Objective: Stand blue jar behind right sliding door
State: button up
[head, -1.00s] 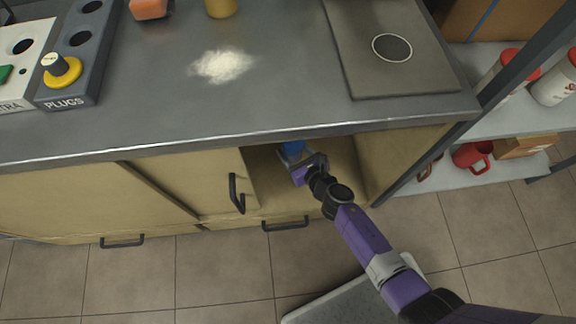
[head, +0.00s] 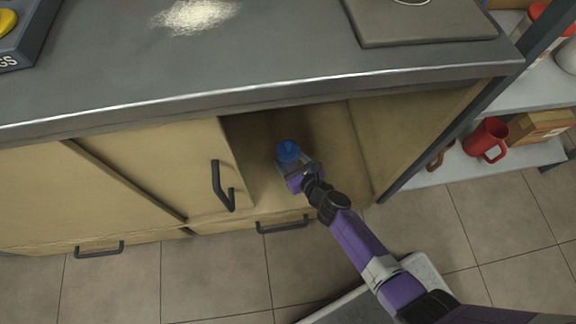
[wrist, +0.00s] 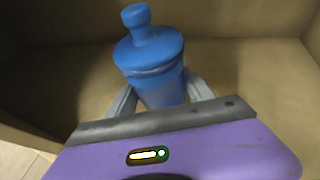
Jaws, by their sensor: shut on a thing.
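The blue jar (head: 288,152) has a knobbed blue lid and is inside the open right part of the cabinet under the counter. In the wrist view the jar (wrist: 149,60) stands upright, or nearly so, between the fingers. My gripper (head: 291,163) is shut on the jar; its grey fingers (wrist: 158,95) lie on both sides of it. The jar's base is hidden, so I cannot tell whether it touches the cabinet floor. The sliding door (head: 170,160) with a dark handle (head: 220,187) is slid left, leaving the right opening (head: 330,150) uncovered.
The grey counter (head: 250,85) overhangs the opening, with white powder (head: 195,15) and a dark board (head: 420,20) on it. A drawer handle (head: 282,225) sticks out below. A shelf (head: 470,170) with a red mug (head: 487,140) stands at right. Cabinet floor around the jar is free.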

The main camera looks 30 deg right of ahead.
aim_at(288, 164)
jog(key=shift+f+b, duration=1.8)
jog(key=shift+f, duration=0.2)
jog(key=shift+f, duration=0.1)
jog(key=shift+f, duration=0.15)
jog(key=o, duration=1.7)
jog(key=shift+c, duration=0.2)
jog(key=shift+s+r, duration=0.1)
jog(key=shift+r, duration=0.2)
jog(key=p+v, duration=0.3)
jog(key=v, duration=0.8)
jog(key=shift+s, duration=0.35)
